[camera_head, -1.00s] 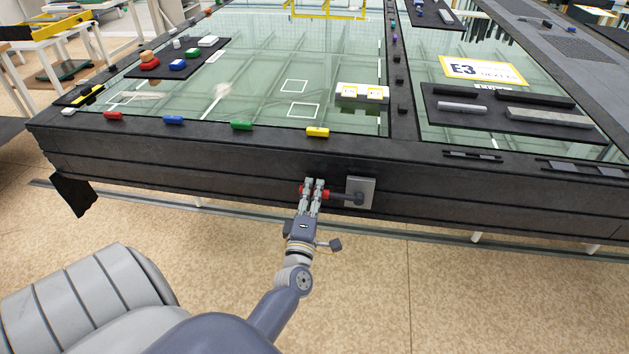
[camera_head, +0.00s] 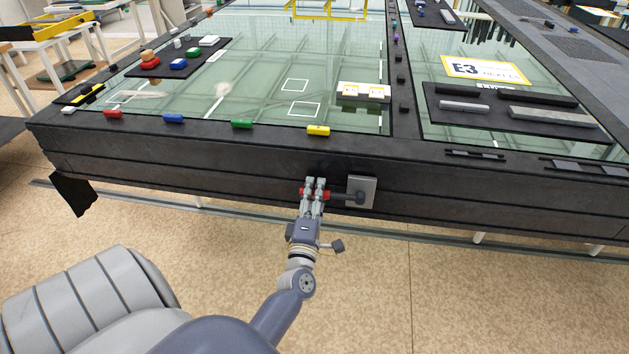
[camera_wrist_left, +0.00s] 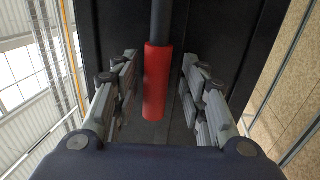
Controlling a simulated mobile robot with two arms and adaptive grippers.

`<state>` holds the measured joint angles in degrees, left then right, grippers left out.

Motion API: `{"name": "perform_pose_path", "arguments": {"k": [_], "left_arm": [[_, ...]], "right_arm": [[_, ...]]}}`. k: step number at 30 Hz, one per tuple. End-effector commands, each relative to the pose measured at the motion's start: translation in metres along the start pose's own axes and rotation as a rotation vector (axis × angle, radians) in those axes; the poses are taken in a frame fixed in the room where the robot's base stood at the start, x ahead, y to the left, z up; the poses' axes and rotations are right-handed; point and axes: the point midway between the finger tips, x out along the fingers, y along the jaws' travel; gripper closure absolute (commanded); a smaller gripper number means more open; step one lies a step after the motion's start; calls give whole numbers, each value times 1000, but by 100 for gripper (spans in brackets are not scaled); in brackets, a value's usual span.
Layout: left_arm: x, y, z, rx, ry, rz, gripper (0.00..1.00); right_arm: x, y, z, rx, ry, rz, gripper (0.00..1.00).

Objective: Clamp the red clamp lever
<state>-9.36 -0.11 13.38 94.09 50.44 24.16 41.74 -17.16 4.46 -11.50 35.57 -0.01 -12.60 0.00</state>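The red clamp lever has a red grip (camera_wrist_left: 157,80) on a dark rod (camera_wrist_left: 160,20). In the head view the lever's rod (camera_head: 347,197) lies about level along the table's front side, running left from a grey plate (camera_head: 368,187). My left gripper (camera_head: 314,183) is at the red grip, with its fingers across it and red showing on both sides. In the left wrist view the gripper (camera_wrist_left: 160,88) is open around the grip, with a gap to the fingers on each side. The fingers hide part of the grip in the head view. My right gripper is not in view.
Red (camera_head: 113,114), blue (camera_head: 173,118), green (camera_head: 242,124) and yellow (camera_head: 318,131) blocks sit along the table's front edge (camera_head: 220,155), above the lever. A white panel (camera_head: 362,92) lies on the glass. The floor (camera_head: 440,300) in front is clear.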

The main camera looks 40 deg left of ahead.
Motion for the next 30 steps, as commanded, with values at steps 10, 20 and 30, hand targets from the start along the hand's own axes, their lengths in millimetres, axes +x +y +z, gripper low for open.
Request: {"name": "perform_pose_path", "arguments": {"k": [10,20,30], "left_arm": [[-16,0,-1,3,1,0,60],[-85,0,0,3,0,-2,60],[-119,0,0,1,0,1,60]], "right_arm": [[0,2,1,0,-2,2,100],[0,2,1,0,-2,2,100],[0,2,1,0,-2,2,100]]}}
